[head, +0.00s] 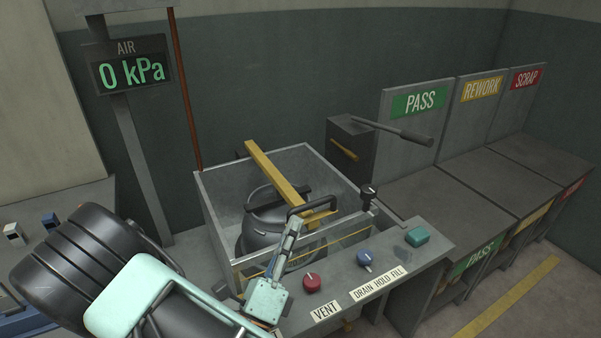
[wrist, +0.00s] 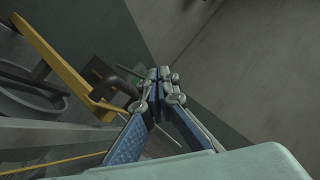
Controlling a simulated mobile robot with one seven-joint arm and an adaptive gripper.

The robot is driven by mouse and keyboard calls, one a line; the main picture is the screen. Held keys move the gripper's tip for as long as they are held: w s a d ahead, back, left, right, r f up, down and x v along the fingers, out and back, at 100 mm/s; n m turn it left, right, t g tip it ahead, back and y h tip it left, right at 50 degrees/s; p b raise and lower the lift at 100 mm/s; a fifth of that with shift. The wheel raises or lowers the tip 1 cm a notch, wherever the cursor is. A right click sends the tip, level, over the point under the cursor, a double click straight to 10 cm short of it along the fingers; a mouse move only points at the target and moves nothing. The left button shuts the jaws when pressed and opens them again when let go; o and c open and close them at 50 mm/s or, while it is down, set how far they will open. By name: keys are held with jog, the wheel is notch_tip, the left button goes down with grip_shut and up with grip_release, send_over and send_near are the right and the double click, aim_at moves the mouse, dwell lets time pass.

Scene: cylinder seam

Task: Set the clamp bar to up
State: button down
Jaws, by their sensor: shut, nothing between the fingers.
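The clamp bar (head: 272,172) is a long yellow bar that reaches from the back edge of the open tank towards its front, over a dark cylinder (head: 262,238). In the wrist view the bar (wrist: 62,70) runs down from the upper left, with the dark handle (wrist: 118,82) just left of the fingers. My gripper (head: 297,220) is beside the handle at the tank's front edge. Its fingers (wrist: 165,78) are together and empty. I cannot tell whether they touch the handle.
A grey lever (head: 390,130) sticks out right of the tank. The air display (head: 131,70) reads 0 kPa. Pass, rework and scrap benches (head: 430,205) stand right.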

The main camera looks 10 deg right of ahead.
jog(key=shift+w+a+r+x, duration=0.1)
jog(key=shift+a+r+x, duration=0.2)
jog(key=shift+x, duration=1.8)
jog(key=shift+w+a+r+x, duration=0.15)
jog(key=shift+a+x, duration=0.3)
jog(key=shift+x, duration=1.65)
jog(key=shift+w+a+r+x, duration=0.1)
jog(key=shift+a+r+x, duration=0.2)
jog(key=shift+x, duration=1.8)
jog(key=shift+f, duration=0.1)
